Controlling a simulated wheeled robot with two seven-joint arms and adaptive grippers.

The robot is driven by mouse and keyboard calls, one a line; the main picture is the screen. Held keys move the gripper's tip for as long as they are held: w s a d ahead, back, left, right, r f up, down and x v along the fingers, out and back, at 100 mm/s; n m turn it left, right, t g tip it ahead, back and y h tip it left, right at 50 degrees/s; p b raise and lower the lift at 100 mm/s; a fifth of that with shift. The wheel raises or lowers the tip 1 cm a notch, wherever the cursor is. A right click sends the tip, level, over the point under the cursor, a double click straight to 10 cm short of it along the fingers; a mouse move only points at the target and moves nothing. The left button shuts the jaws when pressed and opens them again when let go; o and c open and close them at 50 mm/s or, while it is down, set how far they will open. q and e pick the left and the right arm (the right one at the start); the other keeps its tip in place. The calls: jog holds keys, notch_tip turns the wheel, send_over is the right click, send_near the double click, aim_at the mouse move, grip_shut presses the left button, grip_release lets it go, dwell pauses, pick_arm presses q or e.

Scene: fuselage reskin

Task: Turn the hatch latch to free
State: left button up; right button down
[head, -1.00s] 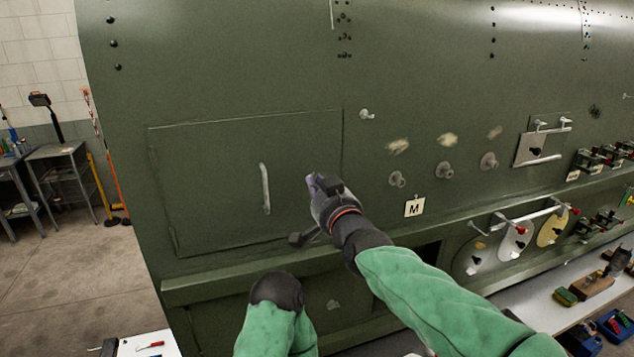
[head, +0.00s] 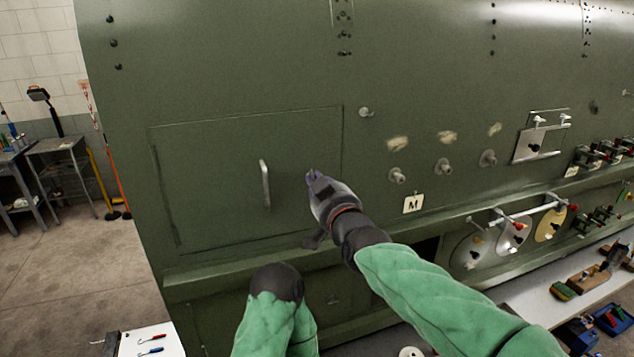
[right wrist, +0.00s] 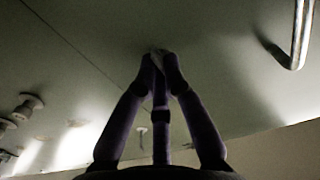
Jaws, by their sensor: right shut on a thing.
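The hatch (head: 215,150) is a large green panel outlined on the fuselage side, with a pale bar handle (head: 265,185) on it. My right gripper (head: 312,174) is at the right part of the hatch, to the right of the handle. In the right wrist view its dark fingers (right wrist: 160,58) come together at the panel surface, shut on the small latch. The latch is almost wholly hidden by the fingertips, so its angle cannot be read. The handle also shows in the right wrist view (right wrist: 298,40), apart from the fingers. My left gripper is not visible; only its arm shows below.
Several round fittings (head: 443,166) and an "M" tag (head: 413,204) are right of the hatch. A ledge (head: 225,275) runs below it. A white table (head: 150,343) with small tools is at lower left. A bench (head: 545,292) with parts is at lower right.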

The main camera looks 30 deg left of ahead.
jog(key=shift+f, duration=0.1)
jog(key=c, duration=1.3)
grip_release()
jog(key=shift+d, duration=0.1)
jog(key=v, duration=1.1)
jog(key=shift+s+d, duration=0.25)
jog(key=shift+s, duration=0.05)
